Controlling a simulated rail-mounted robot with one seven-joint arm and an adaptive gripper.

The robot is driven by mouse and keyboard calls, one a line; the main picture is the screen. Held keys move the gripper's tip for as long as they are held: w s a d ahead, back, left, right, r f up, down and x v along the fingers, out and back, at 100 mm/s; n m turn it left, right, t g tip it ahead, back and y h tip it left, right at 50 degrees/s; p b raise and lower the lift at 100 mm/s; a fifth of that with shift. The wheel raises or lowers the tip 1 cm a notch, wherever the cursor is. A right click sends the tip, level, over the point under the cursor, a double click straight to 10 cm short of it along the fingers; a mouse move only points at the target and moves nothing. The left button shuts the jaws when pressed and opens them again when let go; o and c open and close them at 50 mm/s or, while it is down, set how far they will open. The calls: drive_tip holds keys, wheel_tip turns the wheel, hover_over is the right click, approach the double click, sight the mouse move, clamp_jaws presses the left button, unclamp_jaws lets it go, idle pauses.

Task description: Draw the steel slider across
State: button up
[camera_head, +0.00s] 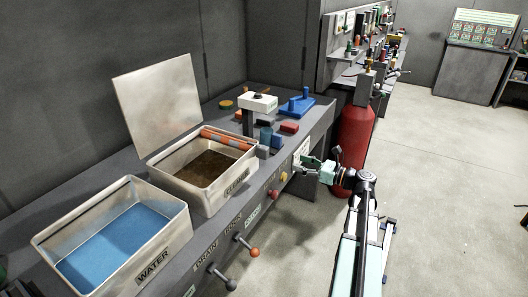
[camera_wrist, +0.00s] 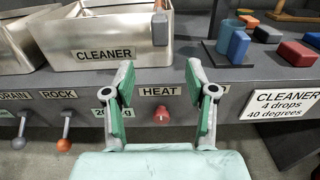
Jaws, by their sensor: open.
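My gripper (camera_head: 309,164) is open and empty in front of the bench's front panel, near its right end. In the wrist view its green-padded fingers (camera_wrist: 160,82) stand apart, pointing at the panel below the steel CLEANER tank (camera_wrist: 60,45). A grey metal block (camera_wrist: 159,29) sits at that tank's right corner, beyond the fingertips; it also shows in the head view (camera_head: 262,152). I cannot tell for sure whether this block is the steel slider. A red HEAT knob (camera_wrist: 162,116) is on the panel between the fingers. The right finger partly covers another label.
The CLEANER tank's lid (camera_head: 160,105) stands raised. A WATER tank (camera_head: 165,240) holds blue liquid. DRAIN (camera_head: 231,285) and ROCK (camera_head: 254,252) levers jut from the panel. A blue holder (camera_head: 295,108) stands behind. A red cylinder (camera_head: 354,135) stands beyond my gripper. Open floor lies right.

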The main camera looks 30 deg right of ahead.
sight(268, 153)
drive_tip(key=p+x, duration=0.3)
drive_tip(key=x, duration=1.2)
drive_tip(key=shift+w+a+f, duration=0.1)
drive_tip(key=shift+w+a, duration=0.05)
drive_tip(key=shift+w, duration=0.2)
clamp_jaws()
